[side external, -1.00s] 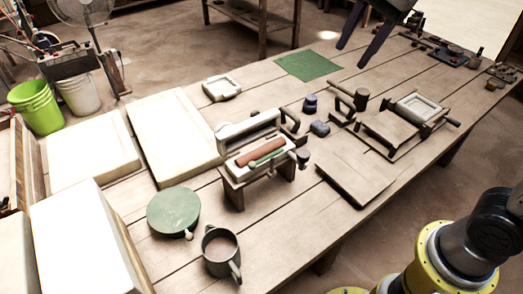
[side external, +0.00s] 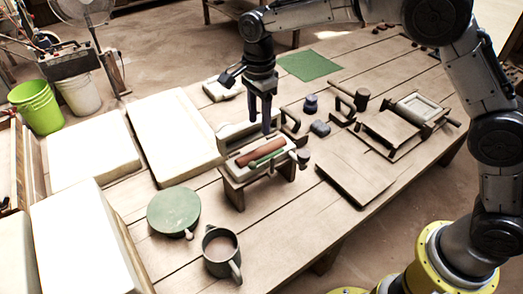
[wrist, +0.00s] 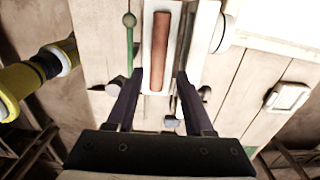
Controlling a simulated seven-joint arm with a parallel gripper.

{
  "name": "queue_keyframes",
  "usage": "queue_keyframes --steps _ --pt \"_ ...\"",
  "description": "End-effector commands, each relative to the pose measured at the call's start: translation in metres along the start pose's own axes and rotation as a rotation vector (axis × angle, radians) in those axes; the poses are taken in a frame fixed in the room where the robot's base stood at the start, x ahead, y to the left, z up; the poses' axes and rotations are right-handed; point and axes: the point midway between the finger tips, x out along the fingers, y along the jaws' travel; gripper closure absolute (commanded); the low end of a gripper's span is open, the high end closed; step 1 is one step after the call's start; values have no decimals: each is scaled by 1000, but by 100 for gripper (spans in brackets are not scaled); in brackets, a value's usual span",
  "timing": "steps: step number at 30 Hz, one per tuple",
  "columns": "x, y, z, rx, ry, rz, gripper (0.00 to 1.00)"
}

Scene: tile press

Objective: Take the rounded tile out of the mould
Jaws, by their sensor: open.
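The rounded tile (side external: 258,153) is a long reddish-brown piece lying in the pale mould (side external: 232,173), which stands on a small wooden support. A green stick (side external: 268,153) with a ball end lies alongside the tile. My gripper (side external: 261,127) points down over the mould, open and empty. In the wrist view, the tile (wrist: 160,48) runs up the picture in the pale mould (wrist: 148,35), and my gripper (wrist: 160,76) has one finger on each side of its line. The green stick (wrist: 129,40) is to the left. I cannot tell the fingertips' exact height above the tile.
A mug (side external: 221,254) and a green round disc (side external: 173,210) stand in front of the mould. A large pale slab (side external: 172,130) lies to its left. A mallet (side external: 361,98), a wooden board (side external: 355,180) and a framed press (side external: 417,108) are to the right. A green mat (side external: 308,65) lies behind.

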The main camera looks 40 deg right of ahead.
Motion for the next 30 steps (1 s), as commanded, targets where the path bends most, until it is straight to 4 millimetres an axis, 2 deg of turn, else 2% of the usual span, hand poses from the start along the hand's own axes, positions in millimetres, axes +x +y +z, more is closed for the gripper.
queue_keyframes --steps 3,11,21,30 --pt "21 0 -1 0 1 2 48" --pt "40 0 -1 0 0 0 48" --pt "83 3 -6 1 0 1 48" --pt "88 2 -5 0 0 -1 48"
